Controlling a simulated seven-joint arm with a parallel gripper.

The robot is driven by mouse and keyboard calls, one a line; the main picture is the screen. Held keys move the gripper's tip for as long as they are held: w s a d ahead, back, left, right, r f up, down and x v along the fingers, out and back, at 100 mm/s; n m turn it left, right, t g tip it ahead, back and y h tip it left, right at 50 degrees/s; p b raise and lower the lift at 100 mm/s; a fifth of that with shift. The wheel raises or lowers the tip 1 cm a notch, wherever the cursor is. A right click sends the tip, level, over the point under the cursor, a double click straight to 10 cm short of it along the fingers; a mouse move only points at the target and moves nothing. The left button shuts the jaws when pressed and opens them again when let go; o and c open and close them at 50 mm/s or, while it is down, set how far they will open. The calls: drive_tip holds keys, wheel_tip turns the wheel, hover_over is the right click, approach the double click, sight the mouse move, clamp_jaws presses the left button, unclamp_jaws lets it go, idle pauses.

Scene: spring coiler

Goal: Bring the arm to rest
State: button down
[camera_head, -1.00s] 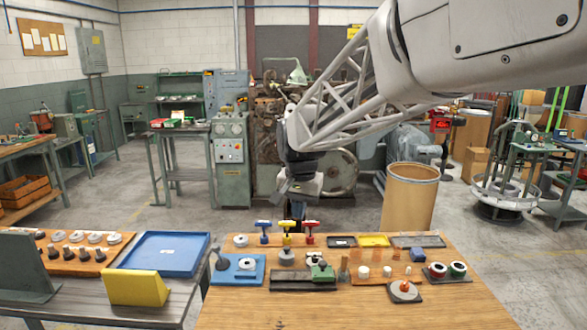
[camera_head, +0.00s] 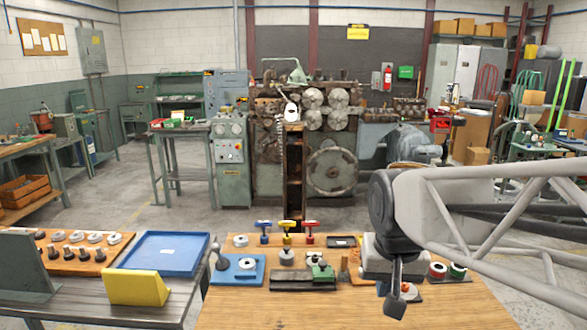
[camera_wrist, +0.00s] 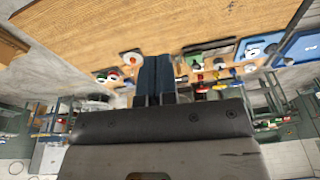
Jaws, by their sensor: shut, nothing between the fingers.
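My gripper (camera_head: 394,305) hangs over the right part of the wooden bench (camera_head: 290,312) in the head view, pointing down. My arm reaches in from the right edge of the picture. In the wrist view the two dark fingers (camera_wrist: 154,72) lie side by side, shut with nothing between them. The gripper hides part of the bench's back right. I cannot tell its exact height above the wood.
Tools with blue, yellow and red handles (camera_head: 287,228), a blue fixture (camera_head: 238,269), a green-topped block (camera_head: 322,272) and red and green spools (camera_head: 447,270) stand along the bench's back. A blue tray (camera_head: 160,262) and yellow block (camera_head: 137,287) are left. The front wood is bare.

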drive_tip(key=s+d+f+n, duration=0.1)
drive_tip(key=s+d+f, duration=0.2)
drive_tip(key=s, duration=0.6)
drive_tip(key=shift+s+f, duration=0.2)
drive_tip(key=shift+f, duration=0.25)
idle(0.5)
